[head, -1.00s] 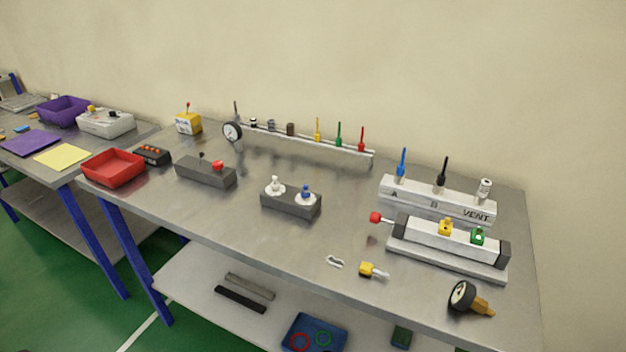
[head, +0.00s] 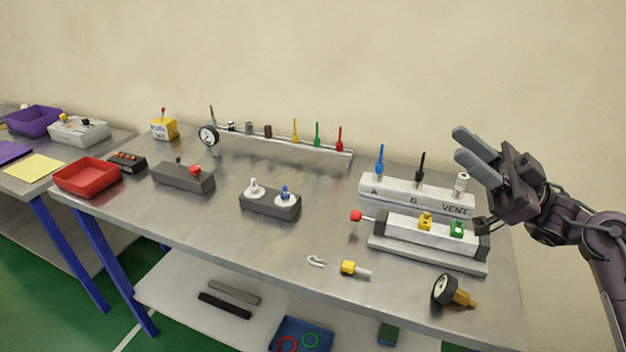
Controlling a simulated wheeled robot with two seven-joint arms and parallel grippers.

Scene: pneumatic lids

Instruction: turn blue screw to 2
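A blue screw (head: 285,191) stands on a white round dial on top of a dark grey block (head: 270,206) near the middle of the table. A white screw (head: 253,187) stands on a similar dial to its left. The dial markings are too small to read, so I cannot tell which number the blue screw points to. My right gripper (head: 459,144) is at the right, raised, with its two grey fingers apart and nothing between them. It appears well to the right of the blue screw. My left gripper is not in view.
A white manifold (head: 400,193) with a blue-topped part (head: 380,160) and a cylinder unit (head: 405,231) stand at the right. A gauge (head: 443,288), a yellow fitting (head: 348,267) and a clip (head: 316,261) lie in front. A red tray (head: 87,178) is left. Table around the grey block is clear.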

